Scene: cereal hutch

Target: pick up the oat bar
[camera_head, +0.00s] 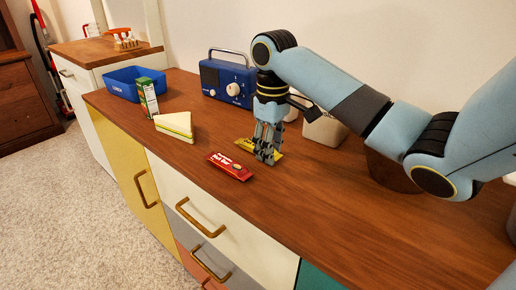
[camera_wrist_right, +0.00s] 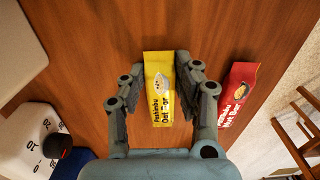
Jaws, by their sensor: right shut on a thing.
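The oat bar is a yellow packet (camera_wrist_right: 160,95) lying between the fingers of my right gripper (camera_wrist_right: 160,72) in the wrist view, its printed face towards the camera. In the head view the yellow packet (camera_head: 243,143) shows partly behind my right gripper (camera_head: 266,157), which points down at the wooden counter. The gripper is shut on the oat bar, which is at or close to the counter top. My left gripper is not in view.
A red bar packet (camera_head: 230,166) lies just beside the gripper, also in the wrist view (camera_wrist_right: 236,95). A sandwich (camera_head: 175,126), a green carton (camera_head: 148,97), a blue lunchbox (camera_head: 130,80) and a blue radio (camera_head: 228,82) stand to the left. A beige container (camera_head: 325,131) is behind right.

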